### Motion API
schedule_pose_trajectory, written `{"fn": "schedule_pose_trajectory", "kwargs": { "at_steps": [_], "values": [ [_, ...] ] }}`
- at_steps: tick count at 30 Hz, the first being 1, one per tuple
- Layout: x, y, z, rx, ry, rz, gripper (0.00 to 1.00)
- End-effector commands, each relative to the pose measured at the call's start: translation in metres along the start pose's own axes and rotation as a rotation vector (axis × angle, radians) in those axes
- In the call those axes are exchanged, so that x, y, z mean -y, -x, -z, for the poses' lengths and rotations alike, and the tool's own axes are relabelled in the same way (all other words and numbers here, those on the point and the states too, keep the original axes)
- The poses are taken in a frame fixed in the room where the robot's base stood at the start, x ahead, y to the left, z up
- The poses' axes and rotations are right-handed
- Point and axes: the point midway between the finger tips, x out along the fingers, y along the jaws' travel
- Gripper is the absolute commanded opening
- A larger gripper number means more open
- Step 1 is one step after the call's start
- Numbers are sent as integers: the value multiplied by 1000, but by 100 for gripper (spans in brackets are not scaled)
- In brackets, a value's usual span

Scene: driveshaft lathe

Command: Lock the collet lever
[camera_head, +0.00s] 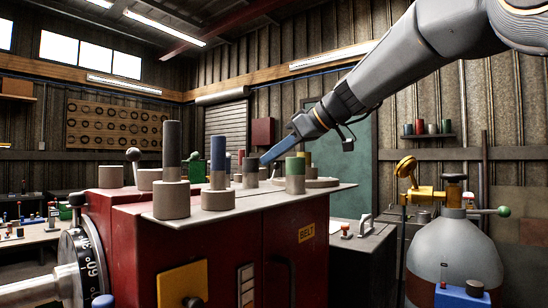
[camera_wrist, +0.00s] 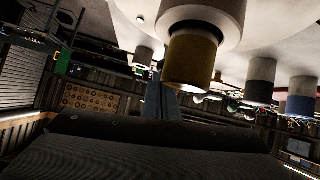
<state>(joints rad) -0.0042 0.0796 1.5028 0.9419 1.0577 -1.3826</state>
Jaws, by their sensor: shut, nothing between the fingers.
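No lever is plainly marked as the collet lever. A ball-topped lever (camera_head: 133,156) stands at the back left of the red machine housing (camera_head: 230,240). A green-ended handle (camera_head: 500,211) juts from the fixture on the grey tank at the right. My gripper (camera_head: 266,159) reaches in from the upper right over the housing top, its blue-grey fingers shut and empty. They are among the upright pegs, near the green-banded peg (camera_head: 295,172). In the wrist view, which looks upside down, the shut fingers (camera_wrist: 162,100) are beside a yellow-brown capped peg (camera_wrist: 190,62); I cannot tell whether they touch.
A tall dark peg (camera_head: 172,150) and a blue-banded peg (camera_head: 218,165) stand on the housing's front edge. A graduated dial (camera_head: 85,262) is at the left. The grey tank (camera_head: 455,255) stands at the right. Open air lies above the pegs.

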Motion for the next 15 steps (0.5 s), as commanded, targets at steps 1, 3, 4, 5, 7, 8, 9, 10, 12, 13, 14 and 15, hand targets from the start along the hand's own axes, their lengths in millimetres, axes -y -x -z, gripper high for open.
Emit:
{"fn": "schedule_pose_trajectory", "kwargs": {
  "at_steps": [1,3,4,5,7,8,9,10,12,13,14,15],
  "values": [
    [0,0,0,0,0,0,0],
    [0,0,0,0,0,0,0],
    [0,0,0,0,0,0,0],
    [0,0,0,0,0,0,0],
    [0,0,1,0,0,0,0],
    [0,0,2,0,0,0,0],
    [0,0,4,0,0,0,0],
    [0,0,6,0,0,0,0],
    [1,0,15,-1,2,0,0],
    [1,1,20,-1,2,0,0],
    [1,0,24,-1,1,1,0],
    [2,1,33,-1,1,0,0]
  ]
}}
